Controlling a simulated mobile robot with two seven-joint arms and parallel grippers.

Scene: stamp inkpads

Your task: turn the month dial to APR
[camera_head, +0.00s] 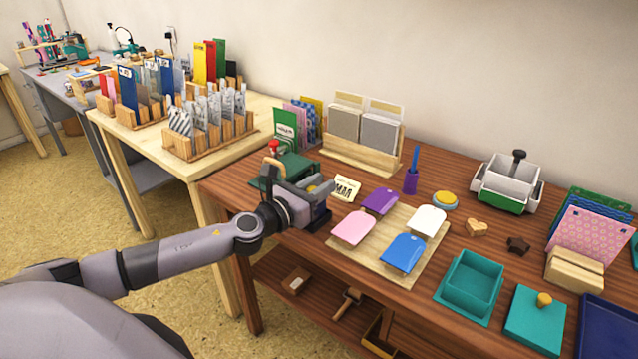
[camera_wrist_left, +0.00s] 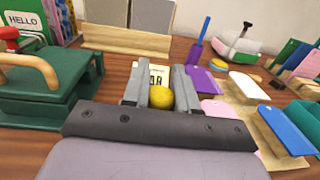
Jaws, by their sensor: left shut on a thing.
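My left gripper (camera_head: 316,188) is at the front left of the brown table, beside the green stamp press. In the left wrist view its two grey fingers (camera_wrist_left: 160,92) are shut on a round yellow knob (camera_wrist_left: 160,97), seemingly the month dial's. The dial's body under the knob is hidden by the gripper. A cream card (camera_head: 346,188) with dark letters that look like MAR stands just behind the gripper. In the left wrist view the fingers partly cover the card (camera_wrist_left: 154,72). My right gripper is not in view.
The green press (camera_head: 287,172) with a wooden handle is close on the left. A purple pen cup (camera_head: 411,181) and a wooden rack (camera_head: 345,155) stand behind.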

